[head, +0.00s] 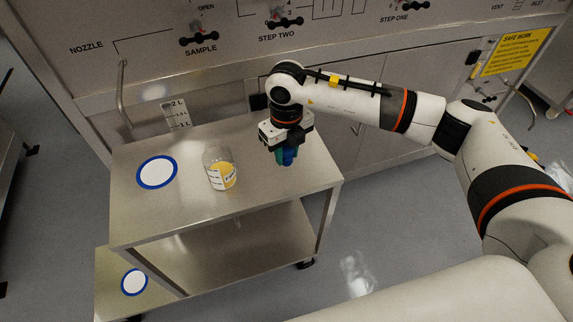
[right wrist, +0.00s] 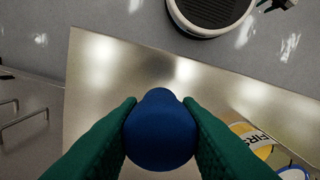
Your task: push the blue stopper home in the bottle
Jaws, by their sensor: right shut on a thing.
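The bottle (head: 220,168) is clear, holds a yellow liquid and carries a white label. It stands upright on the steel cart's top, left of my right gripper. Its edge also shows at the lower right of the right wrist view (right wrist: 256,139). My right gripper (head: 287,156) points down over the cart, with green fingers shut on the blue stopper (right wrist: 160,130). The stopper also shows between the fingertips in the head view (head: 289,156). The stopper is apart from the bottle. My left gripper is not in view.
The steel cart (head: 262,190) has a lower shelf (head: 240,254). A white disc with a blue rim (head: 157,172) lies left of the bottle. The panel wall (head: 150,70) with a nozzle pipe (head: 122,90) rises behind the cart.

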